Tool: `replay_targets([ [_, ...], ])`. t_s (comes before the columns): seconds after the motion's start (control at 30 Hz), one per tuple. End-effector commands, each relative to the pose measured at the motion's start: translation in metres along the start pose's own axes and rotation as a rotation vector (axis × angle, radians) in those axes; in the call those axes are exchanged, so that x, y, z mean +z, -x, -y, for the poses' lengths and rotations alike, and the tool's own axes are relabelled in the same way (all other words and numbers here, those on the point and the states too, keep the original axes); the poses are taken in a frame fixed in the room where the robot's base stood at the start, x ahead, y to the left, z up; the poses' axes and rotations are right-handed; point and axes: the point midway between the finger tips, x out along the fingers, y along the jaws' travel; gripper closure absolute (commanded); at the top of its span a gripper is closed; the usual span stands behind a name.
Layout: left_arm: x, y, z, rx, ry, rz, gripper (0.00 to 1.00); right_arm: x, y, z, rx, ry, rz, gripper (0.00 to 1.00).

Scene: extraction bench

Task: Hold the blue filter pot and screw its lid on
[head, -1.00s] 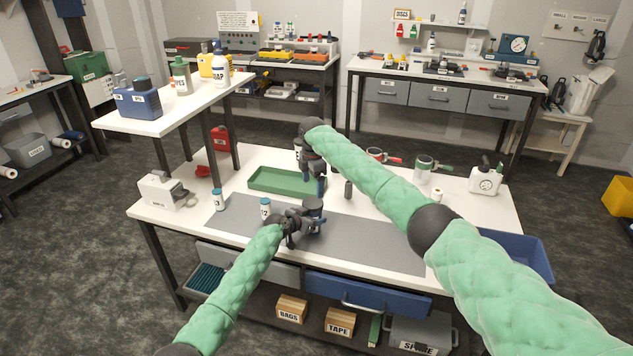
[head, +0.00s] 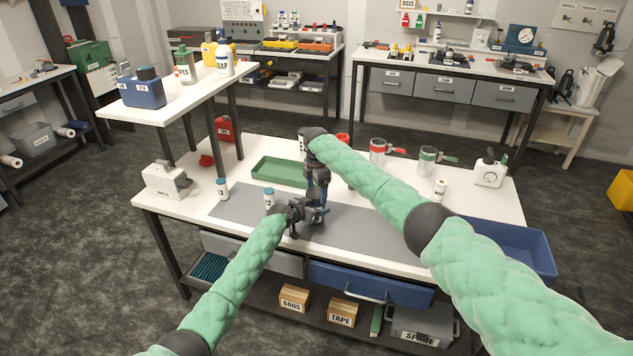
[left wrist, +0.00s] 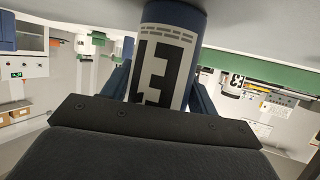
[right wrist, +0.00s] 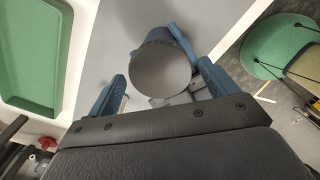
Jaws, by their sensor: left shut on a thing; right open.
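The blue filter pot (left wrist: 168,50) stands upright over the grey mat, held by my left gripper (head: 304,213). In the left wrist view it has a white label with black marks and a blue end, between the fingers. My left gripper is shut on its side. My right gripper (head: 318,198) is directly above the pot and hides most of it in the head view. In the right wrist view its fingers (right wrist: 160,80) are open around a round dark grey top (right wrist: 161,76), with gaps at the sides. I take this top for the lid; I cannot tell how tightly it sits.
Two white bottles with blue caps (head: 222,189) (head: 269,198) stand left of my grippers. A green tray (head: 280,171) lies behind. Red-handled (head: 378,150) and green-handled (head: 427,160) cups and a white jug (head: 489,170) stand to the right. The mat's right part is clear.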

Motion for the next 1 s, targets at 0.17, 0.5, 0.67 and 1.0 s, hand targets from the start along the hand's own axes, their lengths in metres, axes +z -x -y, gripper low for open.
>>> replay_targets([
  [0.17,-0.0001,0.0001,0.0002,0.000,0.000,0.000,1.00,0.0002,-0.0102,0.0001,0.000,0.001,0.001,0.15],
  [0.5,-0.0001,0.0000,0.0001,0.000,0.000,0.000,1.00,0.0001,-0.0115,0.0000,0.000,0.001,0.001,0.18],
  [0.67,-0.0001,0.0000,0.0001,0.000,0.000,0.000,1.00,0.0001,-0.0113,0.0000,0.001,0.001,0.001,0.50],
  [1.0,0.0000,0.0000,0.0000,0.000,0.000,0.000,1.00,-0.0005,-0.0113,-0.0004,0.002,-0.085,0.000,0.60],
])
